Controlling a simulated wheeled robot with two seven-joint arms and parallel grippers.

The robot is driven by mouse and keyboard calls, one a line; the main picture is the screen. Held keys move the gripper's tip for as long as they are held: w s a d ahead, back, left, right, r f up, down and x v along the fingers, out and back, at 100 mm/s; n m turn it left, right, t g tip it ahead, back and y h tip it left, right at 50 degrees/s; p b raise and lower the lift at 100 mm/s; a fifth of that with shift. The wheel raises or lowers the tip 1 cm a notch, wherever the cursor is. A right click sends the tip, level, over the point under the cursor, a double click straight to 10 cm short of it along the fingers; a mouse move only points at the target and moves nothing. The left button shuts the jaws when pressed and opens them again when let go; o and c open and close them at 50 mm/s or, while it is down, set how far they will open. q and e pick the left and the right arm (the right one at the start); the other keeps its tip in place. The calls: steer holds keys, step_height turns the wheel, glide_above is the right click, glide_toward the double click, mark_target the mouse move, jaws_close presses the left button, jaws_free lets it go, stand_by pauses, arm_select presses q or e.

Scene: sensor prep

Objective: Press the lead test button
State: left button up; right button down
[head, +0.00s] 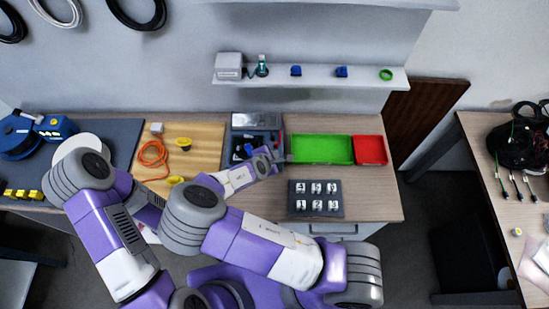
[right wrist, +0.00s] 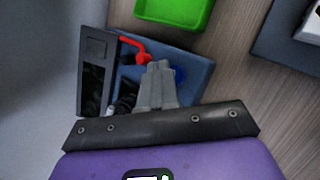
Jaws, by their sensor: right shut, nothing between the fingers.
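The lead tester, a dark blue-grey box (head: 255,121), stands at the back of the bench, left of the green tray. In the right wrist view its blue-grey face (right wrist: 205,68) lies beyond my fingers, with a dark panel at its left. A red piece (right wrist: 143,58) shows just beside the fingertips. A blue round part, perhaps the button (right wrist: 181,74), shows partly behind the fingers. My right gripper (head: 270,156) is shut and empty over the tester's front; its fingers (right wrist: 158,68) hide part of it. Contact cannot be told. My left gripper is hidden behind my arms.
A green tray (head: 322,149) and a red tray (head: 370,150) stand right of the tester. A dark block with numbered white places (head: 315,198) lies in front. An orange cable (head: 153,158) lies on the wooden board at left. A shelf (head: 310,78) hangs above.

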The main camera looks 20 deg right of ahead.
steer(key=shift+f, duration=0.25)
steer(key=shift+f+b, duration=0.3)
steer(key=shift+f, duration=0.15)
stand_by(0.5)
stand_by(0.4)
steer(key=shift+r+p, duration=0.85)
steer(key=shift+r, duration=0.05)
steer(key=shift+r, duration=0.1)
step_height(320, 180, up, 5)
steer(key=p, duration=0.4)
stand_by(0.6)
